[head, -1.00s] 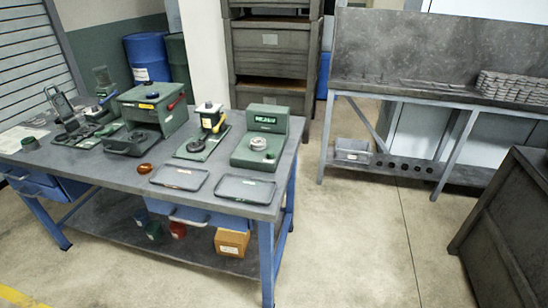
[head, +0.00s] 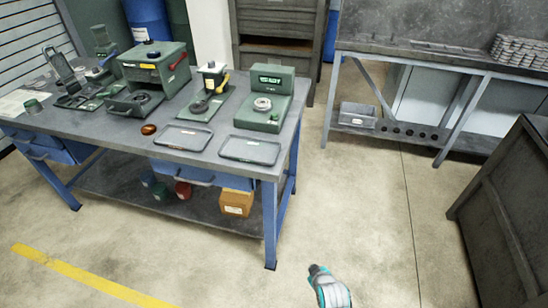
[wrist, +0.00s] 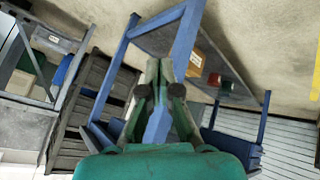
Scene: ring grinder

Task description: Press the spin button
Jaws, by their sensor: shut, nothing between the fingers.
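My gripper (head: 315,269) is low in the head view, over the floor in front of the table's right end and well apart from it. Its fingers are together and empty in the wrist view (wrist: 164,80). On the table (head: 222,172) stands a green box-shaped machine (head: 158,66) with a red lever on its right side. A dark round knob or button (head: 152,41) sits on its top. To its right are a small stand with a yellow handle (head: 213,88) and a green device with a lit display (head: 268,98) holding a metal ring (head: 262,104). No label marks the spin button legibly.
Two shallow trays (head: 250,150) lie at the table's front right edge. A small amber-brown item (head: 149,129) lies left of them. A grey workbench (head: 430,58) and a dark crate (head: 505,205) stand to the right. The floor between is open.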

